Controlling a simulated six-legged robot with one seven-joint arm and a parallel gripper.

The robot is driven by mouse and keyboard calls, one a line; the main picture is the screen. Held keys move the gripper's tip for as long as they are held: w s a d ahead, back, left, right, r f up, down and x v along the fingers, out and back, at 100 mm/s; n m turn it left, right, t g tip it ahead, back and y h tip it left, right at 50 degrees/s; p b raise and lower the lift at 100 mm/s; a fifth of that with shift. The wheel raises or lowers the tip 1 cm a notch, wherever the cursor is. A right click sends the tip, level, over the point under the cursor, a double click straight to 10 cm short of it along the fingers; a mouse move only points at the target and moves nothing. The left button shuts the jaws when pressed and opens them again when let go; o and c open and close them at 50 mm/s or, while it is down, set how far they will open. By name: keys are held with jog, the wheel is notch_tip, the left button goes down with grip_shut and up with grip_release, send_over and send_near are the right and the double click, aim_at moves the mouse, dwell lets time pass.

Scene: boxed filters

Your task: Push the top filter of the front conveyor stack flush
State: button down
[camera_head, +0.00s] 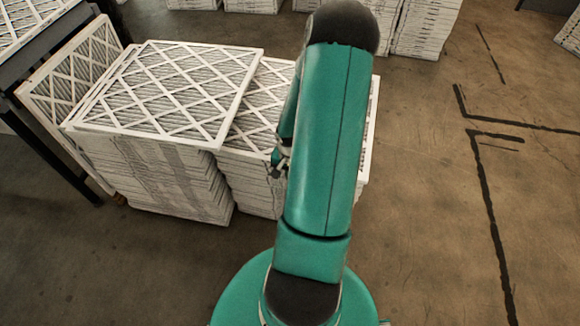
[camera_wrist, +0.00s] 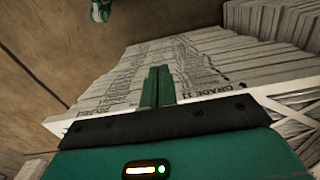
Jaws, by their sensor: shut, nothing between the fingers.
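In the head view, a white-framed pleated filter with a diamond lattice (camera_head: 175,88) tops the front-left stack (camera_head: 150,178). It looks slightly shifted from the filters below, and a second top filter (camera_head: 262,108) lies on the stack to the right. Which one the task means, I cannot tell for sure. My gripper (camera_head: 280,162) is partly hidden behind my arm, close to the near edge of the right stack. In the wrist view, my gripper's green fingers (camera_wrist: 157,88) are together and empty, in front of printed filter sides (camera_wrist: 195,75). Whether they touch is unclear.
A dark-framed conveyor or table (camera_head: 45,150) with filters on it stands at the left. A lattice filter (camera_head: 72,72) leans between it and the stacks. More stacks (camera_head: 425,25) stand at the back. The floor at the right (camera_head: 430,200) is clear.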

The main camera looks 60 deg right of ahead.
jog(key=shift+w+d+f, duration=0.2)
jog(key=shift+d+f, duration=0.3)
jog(key=shift+d, duration=0.15)
jog(key=shift+w+d+f, duration=0.25)
jog(key=shift+d+f, duration=0.2)
jog(key=shift+d, duration=0.15)
jog(key=shift+w+d+f, duration=0.2)
jog(key=shift+d+f, duration=0.3)
jog(key=shift+d, duration=0.15)
jog(key=shift+w+d, duration=0.25)
jog(key=shift+d, duration=0.45)
jog(key=shift+w+d, duration=0.2)
jog(key=shift+d, duration=0.5)
jog(key=shift+a, duration=0.1)
